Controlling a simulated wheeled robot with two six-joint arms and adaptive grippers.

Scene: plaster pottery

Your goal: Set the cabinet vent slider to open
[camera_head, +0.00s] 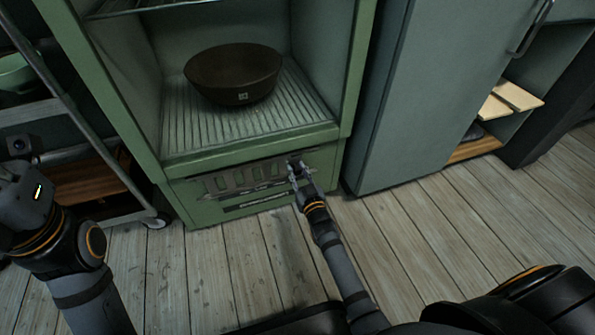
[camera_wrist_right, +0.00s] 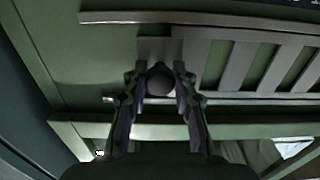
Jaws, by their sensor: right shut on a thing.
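The cabinet vent slider (camera_head: 240,179) is a grey slotted plate low on the front of the green cabinet. It also shows in the right wrist view (camera_wrist_right: 225,68), with slanted slots beside the gripper. My right gripper (camera_head: 295,166) is at the slider's right end in the head view. In the right wrist view, the fingers of my right gripper (camera_wrist_right: 161,82) are shut around a round dark knob (camera_wrist_right: 160,79) in front of the plate. My left arm shows at the left edge of the head view, but its fingertips are not visible.
A dark brown bowl (camera_head: 234,75) stands on the ribbed shelf (camera_head: 290,115) above the vent. A wheeled rack (camera_head: 110,185) stands left of the green cabinet. A grey-green cabinet (camera_head: 430,95) stands to the right. The plank floor (camera_head: 440,220) in front is clear.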

